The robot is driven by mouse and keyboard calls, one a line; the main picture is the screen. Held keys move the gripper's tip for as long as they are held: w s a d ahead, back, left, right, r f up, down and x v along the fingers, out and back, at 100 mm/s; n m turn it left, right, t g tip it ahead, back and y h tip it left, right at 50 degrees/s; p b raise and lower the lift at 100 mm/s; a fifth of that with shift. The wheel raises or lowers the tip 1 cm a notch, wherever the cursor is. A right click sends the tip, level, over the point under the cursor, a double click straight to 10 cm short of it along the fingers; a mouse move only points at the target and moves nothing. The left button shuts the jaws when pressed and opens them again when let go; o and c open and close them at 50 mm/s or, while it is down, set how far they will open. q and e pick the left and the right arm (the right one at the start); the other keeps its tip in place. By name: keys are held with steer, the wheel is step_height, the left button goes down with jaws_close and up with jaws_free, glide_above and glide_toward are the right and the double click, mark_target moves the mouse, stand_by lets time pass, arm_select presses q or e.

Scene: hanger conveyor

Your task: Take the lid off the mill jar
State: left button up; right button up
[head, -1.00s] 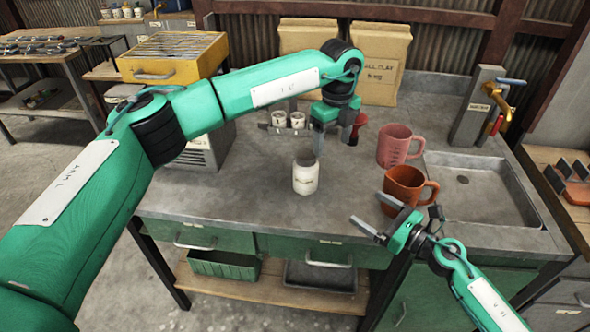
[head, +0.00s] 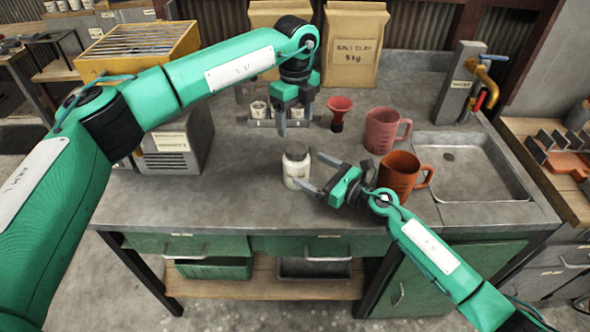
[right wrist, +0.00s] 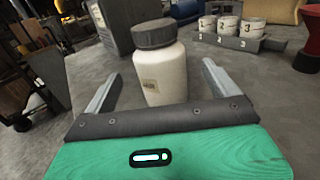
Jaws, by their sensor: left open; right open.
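The mill jar (head: 296,170) is a white jar standing upright on the grey bench, and it also shows in the right wrist view (right wrist: 162,76). Its grey lid (right wrist: 155,33) is on top. My right gripper (head: 317,174) is open just right of the jar in the head view; in the right wrist view the jar stands ahead, between the lines of its two fingers (right wrist: 160,88). Whether the fingers reach around it I cannot tell. My left gripper (head: 292,118) is open, pointing down above the bench, behind the jar in the head view.
An orange jug (head: 398,173) stands close to my right gripper, with a pink jug (head: 381,131) and red funnel (head: 338,112) behind. Small labelled cups (right wrist: 228,25) sit in a rack at the back. A sink (head: 470,165) lies right. Bench left of the jar is clear.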

mark_target(308, 167)
arm_select(q)
steer(key=shift+s+d+r, duration=0.1)
steer(key=shift+d, duration=0.05)
arm_select(e)
steer(key=x, duration=0.4)
steer(key=shift+x, duration=0.8)
steer(key=shift+s, duration=0.1)
steer(key=shift+c, duration=0.2)
